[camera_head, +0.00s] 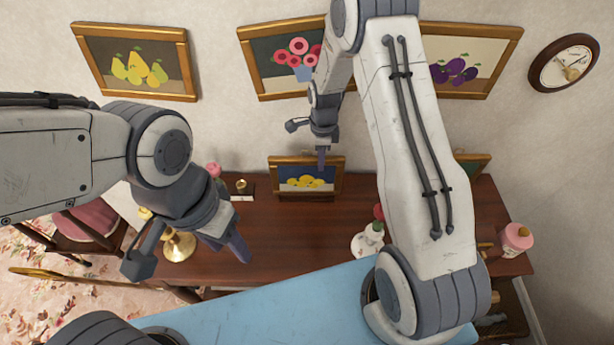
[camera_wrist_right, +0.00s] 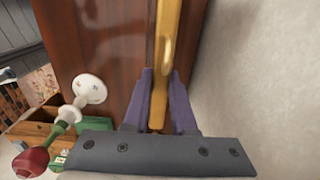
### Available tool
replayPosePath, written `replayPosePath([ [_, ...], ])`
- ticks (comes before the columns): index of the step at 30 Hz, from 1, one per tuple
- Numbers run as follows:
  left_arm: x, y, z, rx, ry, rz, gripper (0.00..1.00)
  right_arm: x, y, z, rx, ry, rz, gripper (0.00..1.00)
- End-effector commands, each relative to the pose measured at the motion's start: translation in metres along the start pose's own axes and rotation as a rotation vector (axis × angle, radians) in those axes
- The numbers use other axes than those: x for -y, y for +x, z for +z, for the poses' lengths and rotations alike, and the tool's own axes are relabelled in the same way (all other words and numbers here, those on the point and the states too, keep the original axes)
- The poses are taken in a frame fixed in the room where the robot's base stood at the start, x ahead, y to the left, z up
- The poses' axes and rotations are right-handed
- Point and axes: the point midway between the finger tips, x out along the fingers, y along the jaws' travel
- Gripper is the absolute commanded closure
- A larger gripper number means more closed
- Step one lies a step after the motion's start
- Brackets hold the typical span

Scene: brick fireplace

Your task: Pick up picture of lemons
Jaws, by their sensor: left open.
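The picture of lemons (camera_head: 290,186) shows yellow lemons on dark blue in a gold frame. It stands upright at the back of the brown table, near the wall. My right gripper (camera_head: 322,160) is at its top edge and covers a little of it. In the right wrist view, a gold frame edge (camera_wrist_right: 163,60) runs between the two purple fingers of my right gripper (camera_wrist_right: 161,80). The fingers lie close on either side, but I cannot tell whether they press on it. My left gripper (camera_head: 190,255) is open and empty over the table's left part, away from the picture.
The brown table (camera_head: 265,235) holds a brass candlestick (camera_head: 179,246), a white vase (camera_head: 367,242) and a pink jar (camera_head: 515,240). A small frame (camera_head: 474,164) stands at right. Pictures of pears (camera_head: 138,66) and plums (camera_head: 480,55) hang on the wall.

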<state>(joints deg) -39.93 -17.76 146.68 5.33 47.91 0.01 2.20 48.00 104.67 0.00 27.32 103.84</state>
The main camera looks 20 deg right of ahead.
Motion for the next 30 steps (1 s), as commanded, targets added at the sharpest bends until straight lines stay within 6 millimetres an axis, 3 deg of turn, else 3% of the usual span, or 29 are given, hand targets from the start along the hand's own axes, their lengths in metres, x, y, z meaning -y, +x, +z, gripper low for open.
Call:
replayPosePath([
  [14,0.000,0.003,0.000,0.000,0.000,0.000,0.50,0.001,-0.005,0.000,0.001,0.000,-0.003,1.00],
  [23,0.002,0.022,0.001,0.000,-0.003,0.000,0.50,0.001,-0.042,-0.001,0.002,0.001,-0.007,1.00],
  [30,0.003,0.040,0.002,0.000,-0.002,0.000,0.50,-0.038,-0.069,-0.034,0.001,0.004,-0.006,1.00],
])
